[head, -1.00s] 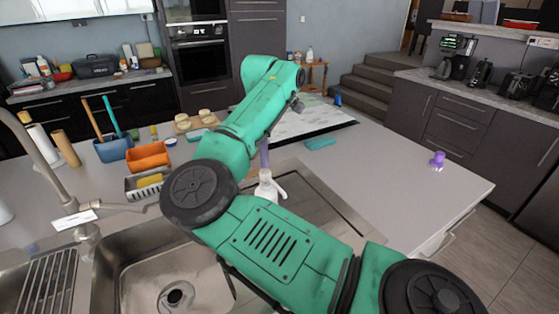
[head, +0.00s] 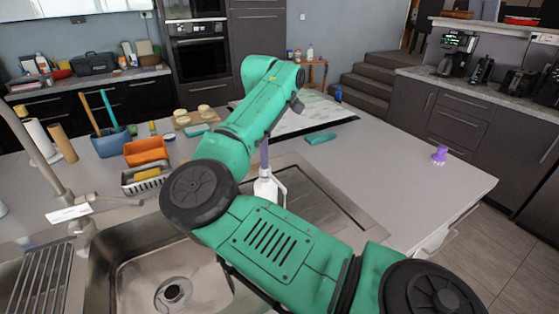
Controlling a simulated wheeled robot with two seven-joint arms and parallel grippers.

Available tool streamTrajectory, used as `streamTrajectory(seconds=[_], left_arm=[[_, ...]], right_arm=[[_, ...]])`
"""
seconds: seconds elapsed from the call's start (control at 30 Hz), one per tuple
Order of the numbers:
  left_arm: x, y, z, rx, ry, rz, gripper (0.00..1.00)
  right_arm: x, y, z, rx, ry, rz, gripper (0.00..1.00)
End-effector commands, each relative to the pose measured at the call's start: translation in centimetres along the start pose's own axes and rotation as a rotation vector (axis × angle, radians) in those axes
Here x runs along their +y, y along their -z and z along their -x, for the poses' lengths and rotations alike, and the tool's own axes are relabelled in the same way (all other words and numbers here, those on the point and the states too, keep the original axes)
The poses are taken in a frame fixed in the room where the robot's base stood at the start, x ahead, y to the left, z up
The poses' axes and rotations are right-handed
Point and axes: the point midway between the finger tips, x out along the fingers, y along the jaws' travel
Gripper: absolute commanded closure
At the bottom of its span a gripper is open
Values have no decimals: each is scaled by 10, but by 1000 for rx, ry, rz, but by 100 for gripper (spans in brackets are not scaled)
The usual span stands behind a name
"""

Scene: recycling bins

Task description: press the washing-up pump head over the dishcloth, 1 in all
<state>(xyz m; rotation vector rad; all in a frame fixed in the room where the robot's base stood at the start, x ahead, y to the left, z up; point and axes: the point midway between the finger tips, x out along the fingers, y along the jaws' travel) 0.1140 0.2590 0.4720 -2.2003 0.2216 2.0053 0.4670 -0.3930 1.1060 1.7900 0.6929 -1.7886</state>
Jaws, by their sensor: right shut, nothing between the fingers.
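A white pump dispenser (head: 264,190) stands near the middle of the head view, by the sink's ribbed drainer, with a spout on its right side. My right gripper (head: 264,164) points down behind my green forearm. Its narrow purple tip shows shut, right above the dispenser's top; whether it touches the head I cannot tell. My arm hides much of the wrist and part of the counter. A flat teal cloth (head: 320,138), which looks like the dishcloth, lies on the counter farther back and right, apart from the dispenser. My left gripper is out of view.
A purple brush-like item (head: 440,155) stands on the right counter. An orange tub (head: 146,151), a grey caddy (head: 127,182) and a blue holder with brushes (head: 112,145) stand at left. The sink (head: 130,270) and tap (head: 45,165) are front left. The right counter is mostly clear.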

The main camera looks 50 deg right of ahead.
Motion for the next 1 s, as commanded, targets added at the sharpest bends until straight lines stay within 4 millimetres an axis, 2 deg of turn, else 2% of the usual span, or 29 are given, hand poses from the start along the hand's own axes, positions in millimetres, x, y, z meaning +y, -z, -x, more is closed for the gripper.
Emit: streamTrajectory(seconds=[0.1,0.33,0.77,1.0], left_arm=[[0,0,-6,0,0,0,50],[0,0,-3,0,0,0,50],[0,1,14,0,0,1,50],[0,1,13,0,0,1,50]], right_arm=[[0,0,-7,-1,2,0,100],[0,0,-4,-1,2,0,100],[0,0,27,0,1,0,100],[0,0,28,0,1,0,100]])
